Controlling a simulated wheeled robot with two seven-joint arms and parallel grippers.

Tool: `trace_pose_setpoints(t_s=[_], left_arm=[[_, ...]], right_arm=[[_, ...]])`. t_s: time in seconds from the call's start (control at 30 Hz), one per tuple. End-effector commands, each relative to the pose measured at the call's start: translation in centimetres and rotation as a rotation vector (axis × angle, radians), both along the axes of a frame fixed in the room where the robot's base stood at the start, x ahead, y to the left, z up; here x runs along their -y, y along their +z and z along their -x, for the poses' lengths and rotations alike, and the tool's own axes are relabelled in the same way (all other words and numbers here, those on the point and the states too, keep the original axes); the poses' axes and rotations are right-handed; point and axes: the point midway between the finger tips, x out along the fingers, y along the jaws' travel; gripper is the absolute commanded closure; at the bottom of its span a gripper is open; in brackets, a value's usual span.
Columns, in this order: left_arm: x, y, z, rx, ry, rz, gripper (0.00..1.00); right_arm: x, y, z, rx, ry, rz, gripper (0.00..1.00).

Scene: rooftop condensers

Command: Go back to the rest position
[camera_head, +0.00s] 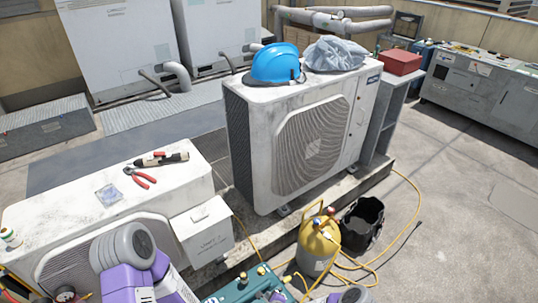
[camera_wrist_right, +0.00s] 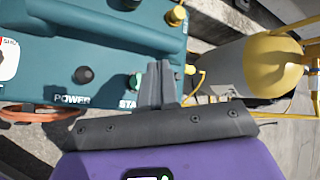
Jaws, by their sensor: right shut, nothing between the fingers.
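My right gripper (camera_wrist_right: 157,82) shows in the right wrist view, its two grey fingers together with nothing between them. It is over the near side of a teal machine (camera_wrist_right: 90,42) with labelled controls, and its fingers partly cover one label. I cannot tell whether they touch the machine. In the head view the teal machine (camera_head: 240,286) is at the bottom edge, and little of the right gripper shows there. A purple and grey link of my arm is at lower left. My left gripper is not in view.
A yellow cylinder (camera_head: 316,245) with hoses stands right of the machine, beside a black bucket (camera_head: 361,222). A condenser (camera_head: 308,135) carries a blue helmet (camera_head: 274,64) and a grey cloth (camera_head: 335,53). Red pliers (camera_head: 140,177) lie on the nearer unit (camera_head: 65,208). Open floor lies at right.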

Motion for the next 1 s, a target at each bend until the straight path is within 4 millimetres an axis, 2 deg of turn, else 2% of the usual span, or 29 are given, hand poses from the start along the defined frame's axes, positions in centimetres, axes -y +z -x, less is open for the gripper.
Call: trace_pose_setpoints(t_s=[0.13, 0.27, 0.37, 0.47, 0.7, 0.83, 0.9, 1.0], left_arm=[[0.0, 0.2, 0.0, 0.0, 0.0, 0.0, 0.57], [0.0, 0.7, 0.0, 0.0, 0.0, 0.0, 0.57], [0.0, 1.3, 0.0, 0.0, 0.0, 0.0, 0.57], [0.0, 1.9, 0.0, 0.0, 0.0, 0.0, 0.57], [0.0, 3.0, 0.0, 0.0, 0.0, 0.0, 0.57], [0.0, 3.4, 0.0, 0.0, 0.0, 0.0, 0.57], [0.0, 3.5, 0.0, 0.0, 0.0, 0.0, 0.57], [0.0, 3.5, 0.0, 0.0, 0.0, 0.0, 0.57]], right_arm=[[-0.1, 0.8, 0.2, 0.002, 0.054, 0.023, 1.0], [-0.1, 3.6, 1.4, 0.011, 0.271, 0.122, 1.0], [0.5, 6.7, 3.7, 0.016, 0.531, 0.243, 1.0], [1.9, 9.9, 6.9, 0.018, 0.805, 0.367, 1.0], [6.8, 17.3, 15.9, 0.01, 1.372, 0.574, 1.0], [8.6, 20.3, 19.6, 0.012, 1.563, 0.614, 1.0], [9.2, 21.2, 20.9, 0.013, 1.624, 0.622, 1.0], [9.5, 21.8, 21.9, 0.016, 1.67, 0.628, 1.0]])
